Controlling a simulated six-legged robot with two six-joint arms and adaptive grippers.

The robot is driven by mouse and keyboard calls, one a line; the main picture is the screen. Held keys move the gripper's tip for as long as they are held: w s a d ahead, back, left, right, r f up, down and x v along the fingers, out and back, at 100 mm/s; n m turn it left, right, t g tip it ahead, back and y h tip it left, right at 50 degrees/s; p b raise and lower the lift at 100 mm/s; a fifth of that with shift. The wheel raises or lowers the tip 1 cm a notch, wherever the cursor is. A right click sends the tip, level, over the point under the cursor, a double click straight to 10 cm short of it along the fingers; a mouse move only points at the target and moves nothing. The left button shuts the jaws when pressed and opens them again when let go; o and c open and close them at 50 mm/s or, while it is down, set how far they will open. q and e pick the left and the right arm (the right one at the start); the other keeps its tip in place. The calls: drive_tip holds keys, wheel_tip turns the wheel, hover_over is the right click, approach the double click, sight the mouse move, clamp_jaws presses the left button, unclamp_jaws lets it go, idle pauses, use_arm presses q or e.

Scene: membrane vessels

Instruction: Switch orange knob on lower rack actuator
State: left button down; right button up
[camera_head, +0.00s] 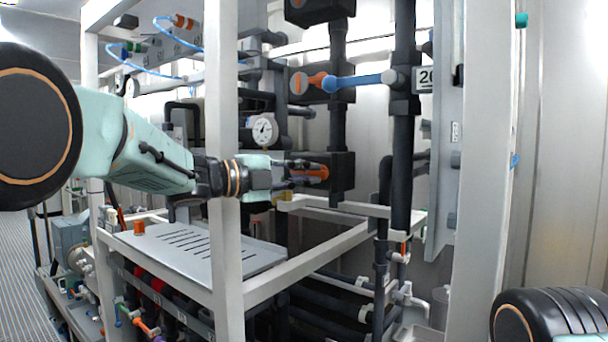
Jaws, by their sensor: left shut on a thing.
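The lower actuator is a black box (343,180) on a dark vertical pipe in the rack. Its orange knob (322,174) faces left. My left arm comes in from the left, past the front white post. My left gripper (310,172) is at the knob, its fingers shut on it. The fingers hide part of the knob, so I cannot tell its exact angle. Only a rounded dark part of my right arm shows at the bottom right; the right gripper is out of view.
A similar upper actuator with an orange knob (299,84) and a blue handle (358,82) sits above. A round gauge (263,130) is left of it. White frame posts (224,250) and a slotted grey tray (200,252) border the arm.

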use_arm(q)
drive_tip(key=shift+r, duration=0.35)
drive_tip(key=c, duration=1.5)
unclamp_jaws()
drive_tip(key=shift+f, duration=0.1)
drive_tip(key=shift+o, duration=0.5)
drive_tip(key=shift+d+f, duration=0.15)
drive_tip(key=shift+d, duration=0.05)
drive_tip(key=shift+a, duration=0.15)
drive_tip(key=v, duration=1.1)
drive_tip(key=shift+a, duration=0.35)
drive_tip(key=shift+s, duration=0.1)
